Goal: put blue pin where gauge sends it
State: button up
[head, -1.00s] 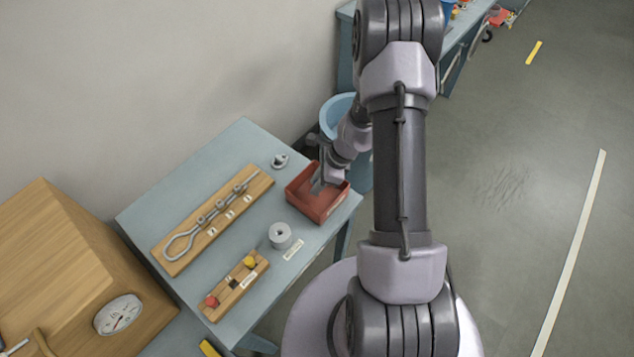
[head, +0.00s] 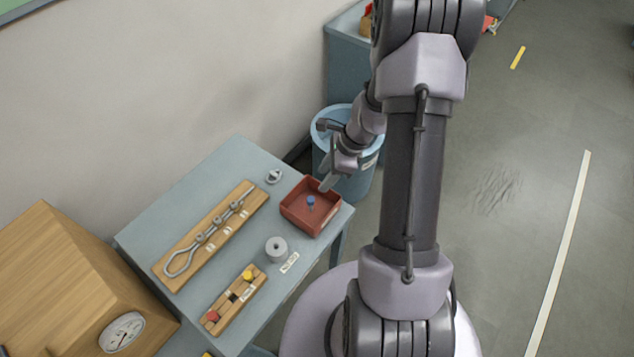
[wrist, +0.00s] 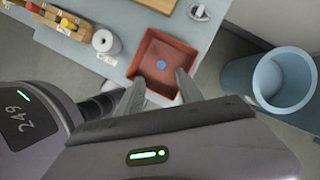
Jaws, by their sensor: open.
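The blue pin (head: 311,201) stands in the red tray (head: 291,217) on the blue-grey table, and it also shows in the wrist view (wrist: 161,65). My gripper (head: 328,183) is open and empty, above the tray's far right side. In the wrist view its two fingers (wrist: 160,84) point toward the tray, apart from the pin. The round white gauge (head: 122,332) is on the wooden box at lower left; its dial is too small to read surely. A wooden block (head: 236,297) holds a red pin (head: 212,316) and a yellow pin (head: 247,275), with a dark spot between them.
A grey cylinder with a hole (head: 276,249) stands near the tray. A board (head: 169,257) carries a looped metal rod. A small metal piece (head: 273,176) sits behind the tray. A blue bin (head: 359,187) stands on the floor beyond the table. Bare tabletop separates these.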

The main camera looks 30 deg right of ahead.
jog(key=s+a+r+n, duration=0.1)
jog(key=a+r+n, duration=0.35)
jog(key=r, duration=0.35)
jog(key=s+a+r+n+t+h, duration=0.1)
jog(key=s+a+r+n, duration=0.15)
jog(key=a+r, duration=0.4)
jog(key=s+a+r+n, duration=0.1)
jog(key=a+r+n, duration=0.35)
jog(key=r, duration=0.45)
jog(key=s+a+r+n+t+h, duration=0.1)
jog(key=s+a+r+n, duration=0.15)
jog(key=s+n, duration=0.2)
jog(key=s+a+r+n+t, duration=0.1)
jog(key=s+a+r+n, duration=0.1)
jog(key=s+r+n, duration=0.3)
notch_tip(320, 180, down, 22)
jog(key=s+m+b, duration=0.1)
jog(key=b, duration=1.9)
jog(key=shift+b, duration=0.35)
